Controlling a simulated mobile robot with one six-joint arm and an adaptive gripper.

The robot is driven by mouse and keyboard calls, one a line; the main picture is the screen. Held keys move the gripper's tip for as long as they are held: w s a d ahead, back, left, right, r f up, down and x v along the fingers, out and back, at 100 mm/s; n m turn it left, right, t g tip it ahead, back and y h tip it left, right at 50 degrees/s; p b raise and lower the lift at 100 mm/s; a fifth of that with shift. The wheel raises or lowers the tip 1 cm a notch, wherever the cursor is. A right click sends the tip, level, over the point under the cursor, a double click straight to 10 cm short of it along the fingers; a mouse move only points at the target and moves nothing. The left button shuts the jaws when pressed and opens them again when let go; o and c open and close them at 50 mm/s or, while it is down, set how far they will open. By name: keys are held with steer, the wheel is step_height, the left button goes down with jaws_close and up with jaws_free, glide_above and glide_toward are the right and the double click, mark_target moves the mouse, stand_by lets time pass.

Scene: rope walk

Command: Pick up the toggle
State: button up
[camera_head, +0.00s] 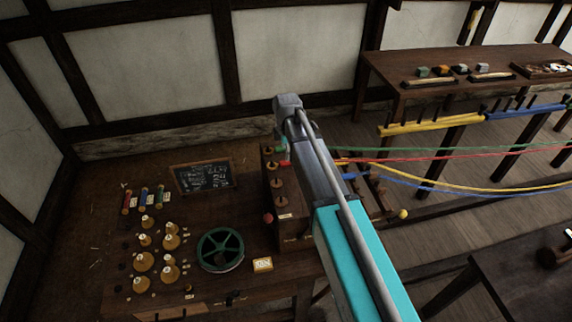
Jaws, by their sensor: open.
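I cannot pick out the toggle for certain. Small dark pieces (235,298) lie at the front edge of the wooden bench (285,292) at lower left, too small to name. My arm reaches up from the bottom, and its grey far end (287,104) is above the back right of this bench. My gripper's fingers do not show; the arm hides what is below it. No held thing is visible.
On the bench stand a green wheel (220,250), several brass-coloured weights (143,262), a chalkboard (204,177) and a peg rack (277,183). Coloured ropes (470,154) stretch to the right. A dark table (520,285) is at lower right.

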mark_target(286, 161)
steer(key=shift+f, duration=0.1)
steer(key=shift+s+f+b, duration=0.15)
steer(key=shift+f+b, duration=2.4)
steer(key=shift+b, duration=0.1)
steer(key=c, duration=1.1)
